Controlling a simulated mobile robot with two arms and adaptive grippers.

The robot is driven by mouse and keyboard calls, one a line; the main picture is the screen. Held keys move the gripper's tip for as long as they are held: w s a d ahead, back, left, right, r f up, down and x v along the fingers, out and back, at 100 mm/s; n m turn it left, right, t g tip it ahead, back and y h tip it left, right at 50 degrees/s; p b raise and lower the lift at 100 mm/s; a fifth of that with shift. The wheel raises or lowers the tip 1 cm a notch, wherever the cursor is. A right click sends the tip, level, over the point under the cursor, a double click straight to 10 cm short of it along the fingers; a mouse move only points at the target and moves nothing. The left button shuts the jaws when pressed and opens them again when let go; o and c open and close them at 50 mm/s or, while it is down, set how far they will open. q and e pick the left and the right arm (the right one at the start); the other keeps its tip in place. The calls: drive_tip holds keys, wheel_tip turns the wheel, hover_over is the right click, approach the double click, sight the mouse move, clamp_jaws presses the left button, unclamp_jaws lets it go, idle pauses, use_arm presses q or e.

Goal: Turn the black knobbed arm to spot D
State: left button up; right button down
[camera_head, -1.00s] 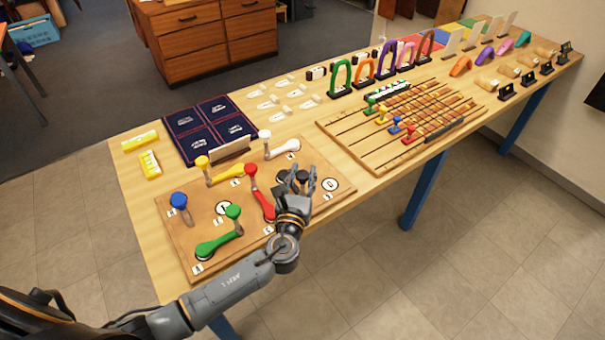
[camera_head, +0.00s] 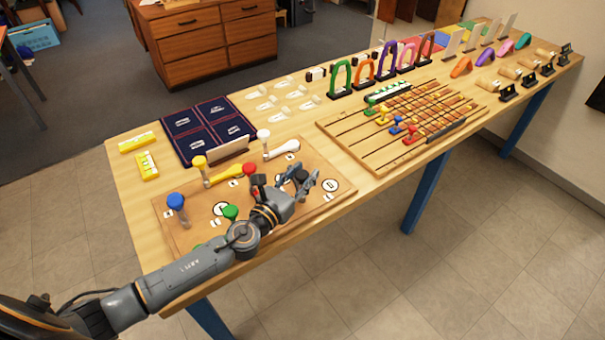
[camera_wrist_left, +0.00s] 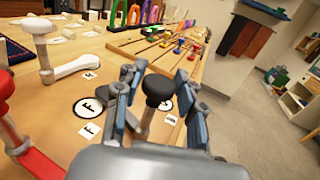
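The black knobbed arm's round black knob (camera_head: 301,175) is at the right part of the wooden board (camera_head: 331,206). In the left wrist view the black knob (camera_wrist_left: 157,88) stands on a grey stem between the two fingers of my left gripper (camera_wrist_left: 157,97). The fingers are apart, with gaps beside the knob. In the head view my left gripper (camera_head: 305,182) points right over the board. The lower black arm is mostly hidden by the gripper. A lettered white disc (camera_head: 330,185) lies right of the knob; its letter is too small to read surely. My right gripper is not in view.
Red (camera_head: 251,168), yellow (camera_head: 199,161), white (camera_head: 263,134), blue (camera_head: 176,201) and green (camera_head: 230,212) knobbed arms stand on the same board. A disc marked F (camera_wrist_left: 89,107) lies left of the gripper. A slotted board (camera_head: 345,135) with coloured pegs is farther right.

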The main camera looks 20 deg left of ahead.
use_arm(q)
drive_tip(key=shift+o, duration=0.6)
drive_tip(key=v, duration=1.2)
drive_tip(key=shift+s, duration=0.1)
